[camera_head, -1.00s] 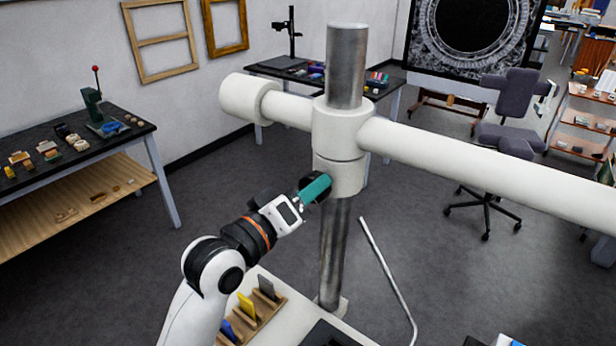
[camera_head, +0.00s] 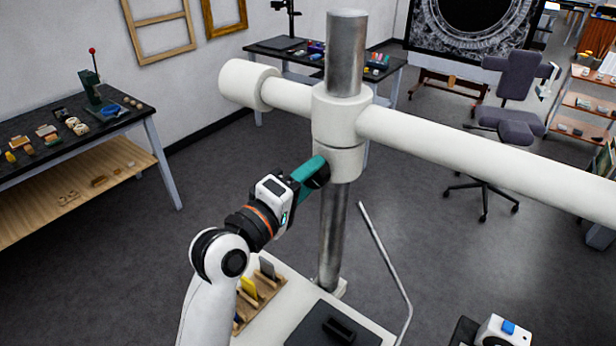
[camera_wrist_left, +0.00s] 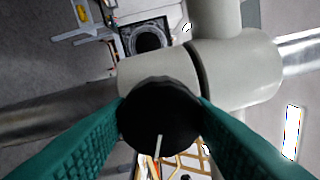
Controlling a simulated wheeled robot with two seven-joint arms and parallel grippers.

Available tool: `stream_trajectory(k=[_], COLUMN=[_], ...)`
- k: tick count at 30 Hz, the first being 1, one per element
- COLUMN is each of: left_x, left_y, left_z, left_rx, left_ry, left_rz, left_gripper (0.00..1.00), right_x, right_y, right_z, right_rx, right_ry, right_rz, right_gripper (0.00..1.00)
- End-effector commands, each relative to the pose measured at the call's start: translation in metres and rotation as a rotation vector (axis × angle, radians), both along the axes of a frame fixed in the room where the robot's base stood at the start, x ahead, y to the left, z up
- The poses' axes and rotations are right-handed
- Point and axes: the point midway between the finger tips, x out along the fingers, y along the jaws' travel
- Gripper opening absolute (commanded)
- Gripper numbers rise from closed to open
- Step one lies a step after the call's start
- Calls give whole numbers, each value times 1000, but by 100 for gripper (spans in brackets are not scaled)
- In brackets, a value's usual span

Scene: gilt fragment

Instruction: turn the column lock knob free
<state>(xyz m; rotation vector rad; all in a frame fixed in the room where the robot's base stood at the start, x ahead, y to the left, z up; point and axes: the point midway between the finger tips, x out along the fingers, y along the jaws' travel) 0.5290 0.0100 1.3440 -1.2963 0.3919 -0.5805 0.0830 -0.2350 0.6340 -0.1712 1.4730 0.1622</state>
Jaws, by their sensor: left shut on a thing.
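The lock knob is a round black knob (camera_wrist_left: 160,128) on the cream collar (camera_head: 338,155) around the grey metal column (camera_head: 345,60). A thin pale line shows on the knob's face in the left wrist view, pointing down in the picture. My left gripper (camera_head: 312,174), with teal fingers, is shut on the knob, one finger on each side. In the head view the fingers hide most of the knob.
A long cream cross arm (camera_head: 480,150) runs through the collar to the right, above my left gripper. Below stands a white base (camera_head: 270,322) with a slotted wooden rack (camera_head: 262,290). A thin bent rod (camera_head: 385,255) rises right of the column.

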Motion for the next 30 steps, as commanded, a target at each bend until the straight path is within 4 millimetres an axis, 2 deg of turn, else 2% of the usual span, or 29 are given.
stream_trajectory(k=[9,10,13,14,23,26,30], left_x=[0,0,0,0,-1,-8,-28], left_y=[0,0,0,0,1,7,22], left_z=[0,0,0,0,-1,-3,-6], left_rx=[-1,-1,0,0,1,0,3], left_ry=[-1,-1,0,0,-1,-2,-3], left_rz=[0,0,0,0,0,1,2], left_gripper=[24,50,66,68,68,68,68], right_x=[0,0,0,0,0,0,0], right_y=[0,0,0,0,0,0,0], right_z=[0,0,0,0,-1,-5,-16], right_rx=[0,0,0,0,0,0,-1], right_ry=[0,0,0,0,0,0,-1], right_rz=[0,0,0,0,0,0,0], right_gripper=[28,28,28,28,28,28,28])
